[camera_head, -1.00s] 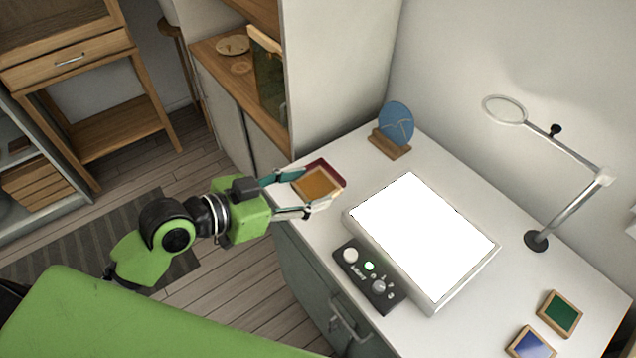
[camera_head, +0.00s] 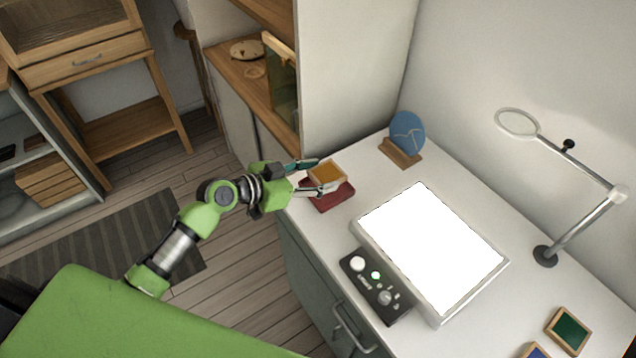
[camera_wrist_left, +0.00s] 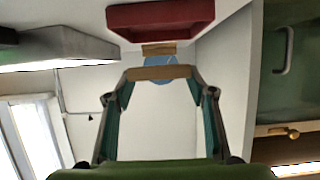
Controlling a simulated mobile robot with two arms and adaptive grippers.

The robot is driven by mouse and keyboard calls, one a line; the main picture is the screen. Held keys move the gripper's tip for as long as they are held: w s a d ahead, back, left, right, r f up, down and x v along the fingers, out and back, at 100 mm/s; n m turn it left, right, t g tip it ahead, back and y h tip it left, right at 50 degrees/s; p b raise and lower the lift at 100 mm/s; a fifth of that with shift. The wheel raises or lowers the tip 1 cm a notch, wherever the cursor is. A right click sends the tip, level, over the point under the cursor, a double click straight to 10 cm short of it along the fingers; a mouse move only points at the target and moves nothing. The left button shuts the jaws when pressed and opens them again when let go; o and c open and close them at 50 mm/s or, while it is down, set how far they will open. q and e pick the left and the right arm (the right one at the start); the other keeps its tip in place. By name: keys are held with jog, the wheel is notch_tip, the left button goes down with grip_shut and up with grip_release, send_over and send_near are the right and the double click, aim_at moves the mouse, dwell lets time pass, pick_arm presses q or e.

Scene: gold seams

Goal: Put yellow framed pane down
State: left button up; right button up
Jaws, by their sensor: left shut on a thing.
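The yellow framed pane (camera_head: 326,175), amber glass in a wooden frame, is in my left gripper (camera_head: 316,178) at the back-left corner of the white table. The gripper is shut on it, one teal finger on each side. In the left wrist view the pane shows edge-on as a wooden strip (camera_wrist_left: 160,72) between the fingertips. A red tray (camera_head: 332,197) lies on the table; the pane overlaps its far part in the head view. The wrist view shows the tray (camera_wrist_left: 160,20) apart from the pane. My right gripper is not in view.
A white light panel (camera_head: 430,245) and a black control box (camera_head: 376,286) lie to the right. A blue disc (camera_head: 407,133) stands in a wooden holder behind. A magnifier arm (camera_head: 585,220) and a green framed pane (camera_head: 569,331) are farther right. A cabinet wall (camera_head: 350,75) rises behind the tray.

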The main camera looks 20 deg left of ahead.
aim_at(318, 183)
pick_arm(q)
jog(key=shift+w+a+f, duration=0.1)
jog(key=shift+w+f, duration=0.35)
jog(key=shift+f, duration=0.05)
jog(key=shift+s+f+p, duration=0.1)
jog(key=shift+f+p, duration=0.2)
jog(key=shift+f, duration=1.15)
jog(key=shift+f+b, duration=0.65)
jog(key=shift+b, duration=0.3)
jog(key=shift+r, duration=0.1)
jog(key=o, duration=1.2)
